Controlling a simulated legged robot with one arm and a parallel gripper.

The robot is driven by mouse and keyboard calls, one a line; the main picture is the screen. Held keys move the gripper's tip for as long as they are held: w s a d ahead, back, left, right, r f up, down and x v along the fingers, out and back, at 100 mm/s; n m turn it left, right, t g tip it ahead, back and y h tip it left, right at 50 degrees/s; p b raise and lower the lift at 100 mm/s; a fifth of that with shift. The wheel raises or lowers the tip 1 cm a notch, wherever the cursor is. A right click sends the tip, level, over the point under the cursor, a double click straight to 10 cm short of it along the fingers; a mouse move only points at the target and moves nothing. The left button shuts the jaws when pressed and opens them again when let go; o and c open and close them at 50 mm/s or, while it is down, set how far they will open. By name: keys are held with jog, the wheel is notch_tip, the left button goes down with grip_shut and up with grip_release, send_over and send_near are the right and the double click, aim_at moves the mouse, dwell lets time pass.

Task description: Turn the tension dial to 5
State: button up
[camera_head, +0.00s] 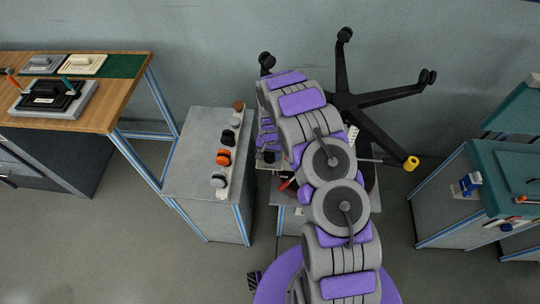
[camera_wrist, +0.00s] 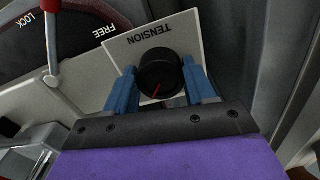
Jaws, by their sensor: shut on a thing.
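The tension dial (camera_wrist: 158,72) is a round black knob with a red pointer line, in the wrist view. It sits on a white plate (camera_wrist: 190,34) marked TENSION, which appears upside down. The red line points toward the lower left of the picture. My gripper (camera_wrist: 160,84) has a blue finger on each side of the knob and is shut on it. No scale numbers show; the number 5 cannot be seen. In the head view my arm hides most of the dial area.
A red-handled lever (camera_wrist: 51,35) stands left of the dial, beside a dark panel marked LOCK and FREE. In the head view a black chair base (camera_head: 350,100) is behind my arm.

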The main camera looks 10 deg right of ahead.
aim_at(269, 155)
jog(key=m+b, duration=0.1)
jog(key=m, duration=0.2)
jog(key=shift+w+m, duration=0.15)
jog(key=shift+m, duration=0.15)
jog(key=shift+w+a+r+m+b, duration=0.1)
jog(key=shift+m+b, duration=0.35)
jog(key=shift+m, duration=1.45)
jog(key=o, duration=1)
jog(key=shift+o, duration=0.2)
notch_tip(269, 155, up, 17)
jog(key=p, duration=0.3)
jog(key=shift+a, duration=0.1)
